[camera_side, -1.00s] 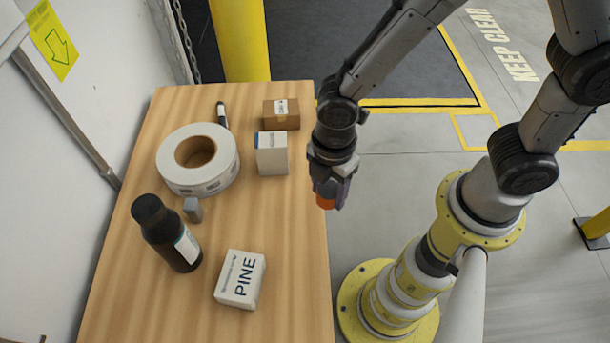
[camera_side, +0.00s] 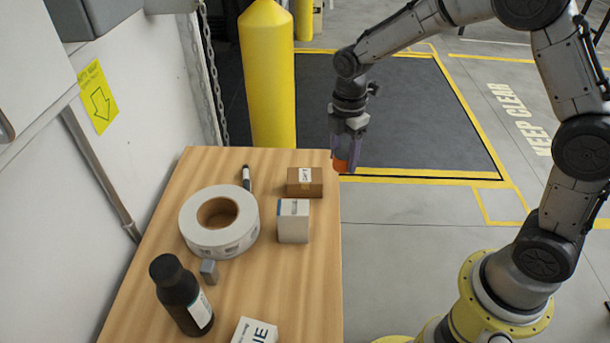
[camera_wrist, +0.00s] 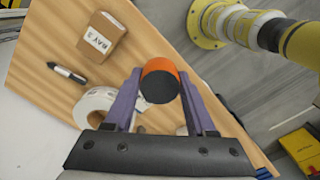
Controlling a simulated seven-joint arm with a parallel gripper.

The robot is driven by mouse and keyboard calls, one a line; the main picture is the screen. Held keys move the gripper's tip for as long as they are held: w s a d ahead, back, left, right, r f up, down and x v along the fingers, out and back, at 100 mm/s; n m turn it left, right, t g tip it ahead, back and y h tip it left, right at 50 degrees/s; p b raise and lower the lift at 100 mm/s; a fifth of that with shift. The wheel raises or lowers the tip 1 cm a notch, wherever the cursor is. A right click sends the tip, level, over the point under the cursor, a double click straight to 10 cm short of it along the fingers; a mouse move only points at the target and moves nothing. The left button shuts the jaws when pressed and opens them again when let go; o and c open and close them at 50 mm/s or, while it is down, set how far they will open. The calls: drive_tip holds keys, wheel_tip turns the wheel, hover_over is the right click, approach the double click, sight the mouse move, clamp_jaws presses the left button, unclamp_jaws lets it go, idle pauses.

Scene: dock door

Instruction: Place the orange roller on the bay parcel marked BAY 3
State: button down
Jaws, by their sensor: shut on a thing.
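The orange roller (camera_wrist: 160,80) is between the purple fingers of my gripper (camera_wrist: 163,92) in the wrist view, its dark end facing the camera. In the side view the roller (camera_side: 341,165) shows as an orange patch low in my gripper (camera_side: 347,160). My gripper is shut on it and holds it in the air near the table's far right corner. The bay parcel (camera_side: 305,182) is a small brown box with a white label at the far right of the table. In the wrist view the parcel (camera_wrist: 98,40) lies left of the roller, and its label reads BAY 3.
On the wooden table (camera_side: 265,285) stand a white box (camera_side: 293,222), a label roll (camera_side: 219,246), a black marker (camera_side: 246,178), a small grey block (camera_side: 209,272), a black bottle (camera_side: 180,297) and a PINE box (camera_side: 252,332). A yellow bollard (camera_side: 268,80) rises behind the table.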

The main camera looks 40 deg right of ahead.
drive_tip(key=shift+d, duration=0.6)
drive_tip(key=shift+w+d+f, duration=0.15)
drive_tip(key=shift+w+f, duration=0.05)
drive_tip(key=shift+w, duration=0.05)
drive_tip(key=w+f, duration=0.4)
drive_tip(key=w, duration=0.4)
hover_over(305, 175)
drive_tip(key=s, duration=0.1)
wheel_tip(305, 175, down, 4)
drive_tip(key=shift+s+f, duration=0.15)
drive_tip(key=shift+w+f, duration=0.5)
drive_tip(key=shift+f, duration=0.05)
drive_tip(key=shift+w+f, duration=0.15)
drive_tip(key=shift+f, duration=1.5)
drive_tip(key=shift+f, duration=0.2)
drive_tip(key=shift+c, duration=1.1)
unclamp_jaws()
